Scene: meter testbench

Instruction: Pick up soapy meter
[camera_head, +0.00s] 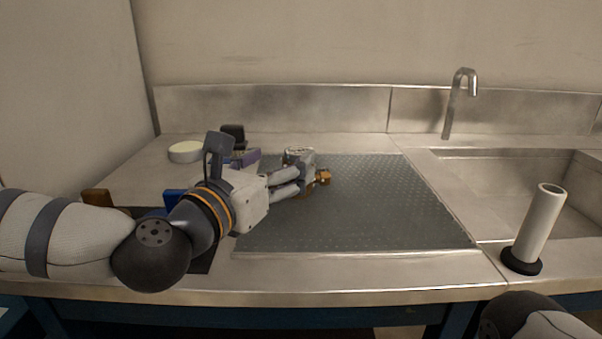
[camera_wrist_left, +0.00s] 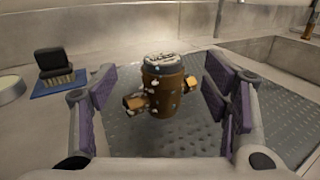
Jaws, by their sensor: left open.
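The soapy meter (camera_wrist_left: 165,88) is a brass-brown body with side pipe stubs, a grey top and white suds on it. It stands upright on the dark textured mat (camera_wrist_left: 195,138). In the head view the meter (camera_head: 323,177) is partly hidden behind my left gripper (camera_head: 296,180). In the left wrist view my left gripper (camera_wrist_left: 162,105) is open, with its purple-padded fingers on either side of the meter. Gaps show between the pads and the meter. My right gripper is not in view; only part of my right arm shows at the bottom right of the head view.
A black-handled brush (camera_wrist_left: 56,68) sits on a blue piece at the left, near a round pale-topped dish (camera_head: 185,151). A sink (camera_head: 520,180) with a tap (camera_head: 460,100) and a white upright cylinder (camera_head: 538,225) are at the right. The mat's right half is clear.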

